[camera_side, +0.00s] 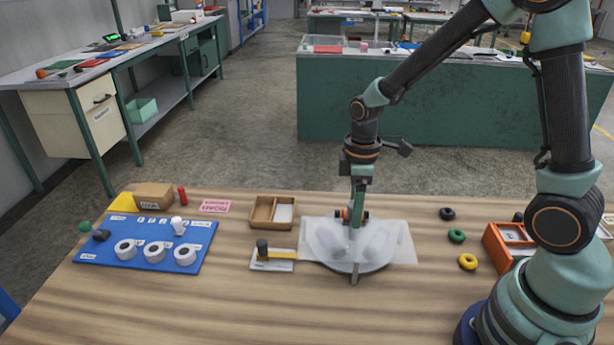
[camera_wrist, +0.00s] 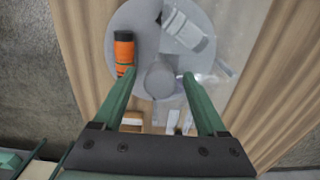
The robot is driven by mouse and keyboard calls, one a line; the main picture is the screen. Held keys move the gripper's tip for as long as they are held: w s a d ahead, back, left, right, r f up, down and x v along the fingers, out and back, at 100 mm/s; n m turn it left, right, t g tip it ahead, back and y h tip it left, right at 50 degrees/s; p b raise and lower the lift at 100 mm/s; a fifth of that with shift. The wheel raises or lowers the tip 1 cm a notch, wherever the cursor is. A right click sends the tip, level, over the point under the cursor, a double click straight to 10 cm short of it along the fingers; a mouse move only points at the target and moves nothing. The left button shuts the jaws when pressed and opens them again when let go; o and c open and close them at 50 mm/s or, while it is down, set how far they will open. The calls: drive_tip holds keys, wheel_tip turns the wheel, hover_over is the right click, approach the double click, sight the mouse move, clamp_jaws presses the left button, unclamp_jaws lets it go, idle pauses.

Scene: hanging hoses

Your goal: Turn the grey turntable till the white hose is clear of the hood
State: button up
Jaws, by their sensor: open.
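The grey turntable (camera_side: 356,269) is on the wooden table. It also shows as a round disc in the wrist view (camera_wrist: 147,22). A grey round knob (camera_wrist: 160,80) stands on it. My open gripper (camera_wrist: 158,77) has one green finger on each side of the knob; contact is unclear. In the side view, my gripper (camera_side: 356,222) points down over the turntable. A translucent hood (camera_side: 400,238) covers part of the turntable. A white piece (camera_wrist: 187,32), seemingly the white hose, lies on the disc at the hood's side and looks partly veiled. An orange piece with black ends (camera_wrist: 124,52) is near the left finger.
A brown divided box (camera_side: 262,212) and a small tray with a dark-headed yellow tool (camera_side: 272,265) are left of the turntable. A blue board (camera_side: 140,262) with white rings is further left. Several coloured rings, one yellow (camera_side: 467,262), and an orange box (camera_side: 497,250) are right.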

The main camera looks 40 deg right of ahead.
clamp_jaws()
idle(1.4)
